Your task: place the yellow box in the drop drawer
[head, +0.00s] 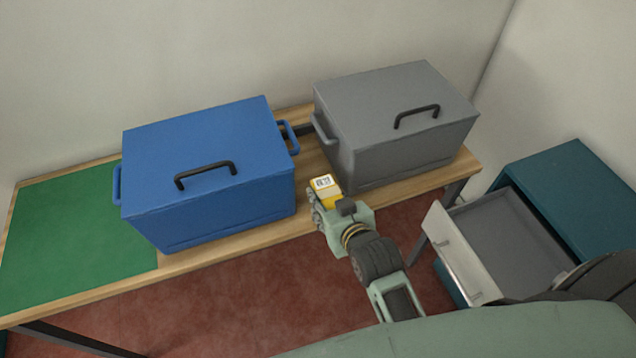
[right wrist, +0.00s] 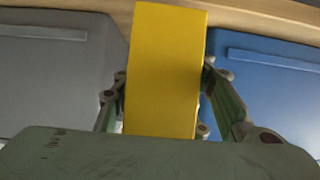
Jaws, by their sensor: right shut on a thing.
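The yellow box (head: 324,191) with a white label is held in my right gripper (head: 321,208), in front of the table's edge between the two big boxes. The right wrist view shows the yellow box (right wrist: 165,70) upright between both fingers (right wrist: 163,95), which are shut on it. The drop drawer (head: 512,240) is pulled out of a teal cabinet (head: 580,195) at the right. Its grey inside looks empty, and its front panel is light with a handle. The gripper is left of the drawer and apart from it. My left gripper is not in view.
A blue box (head: 215,170) with a black lid handle and a grey box (head: 395,110) stand on the wooden table (head: 230,238). A green mat (head: 75,235) covers the table's left end. Red floor (head: 270,300) lies open between table and drawer.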

